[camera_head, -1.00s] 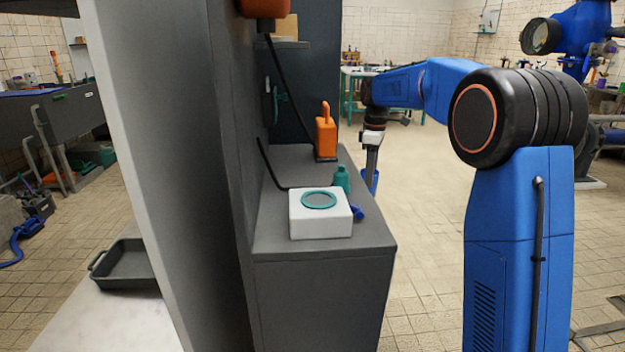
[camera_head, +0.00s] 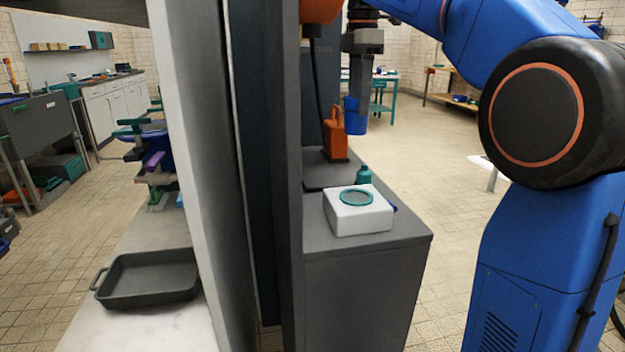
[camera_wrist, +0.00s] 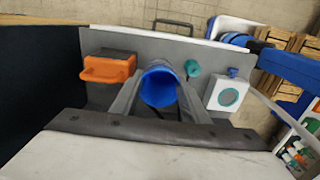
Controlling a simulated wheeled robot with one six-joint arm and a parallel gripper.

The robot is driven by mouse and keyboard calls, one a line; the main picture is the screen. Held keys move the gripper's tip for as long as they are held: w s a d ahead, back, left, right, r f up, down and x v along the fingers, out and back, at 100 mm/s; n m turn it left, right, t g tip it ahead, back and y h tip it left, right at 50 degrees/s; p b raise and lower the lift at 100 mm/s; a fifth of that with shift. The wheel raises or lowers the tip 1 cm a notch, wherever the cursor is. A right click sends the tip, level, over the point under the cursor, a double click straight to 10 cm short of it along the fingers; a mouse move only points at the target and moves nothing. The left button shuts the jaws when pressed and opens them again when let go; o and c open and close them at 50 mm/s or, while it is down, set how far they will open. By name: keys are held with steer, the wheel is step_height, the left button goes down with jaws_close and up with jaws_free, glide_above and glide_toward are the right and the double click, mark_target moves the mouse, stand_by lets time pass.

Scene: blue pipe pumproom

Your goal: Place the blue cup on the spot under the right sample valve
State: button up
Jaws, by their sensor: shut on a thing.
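My gripper (camera_head: 360,88) points down and is shut on the blue cup (camera_head: 354,122), holding it upright in the air behind the orange canister. In the wrist view the open mouth of the blue cup (camera_wrist: 160,86) shows between the two fingers. Below lies a grey bench top (camera_head: 395,228). At the top of the head view an orange part (camera_head: 320,10) has a dark tube hanging from it; I cannot tell if this is a sample valve. Neither valve nor the target spot can be clearly identified.
On the bench stand an orange canister (camera_head: 335,140), a small teal bottle (camera_head: 364,175) and a white box (camera_head: 357,222) with a teal ring on top. A tall grey panel (camera_head: 205,150) blocks the left. A dark tray (camera_head: 150,278) lies beyond it.

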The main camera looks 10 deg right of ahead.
steer(key=shift+a+f, duration=0.2)
steer(key=shift+f, duration=0.05)
steer(key=shift+a+f, duration=0.1)
steer(key=shift+f, duration=4.6)
steer(key=shift+f, duration=0.1)
steer(key=o, duration=1)
step_height(320, 180, up, 11)
steer(key=shift+r, duration=0.6)
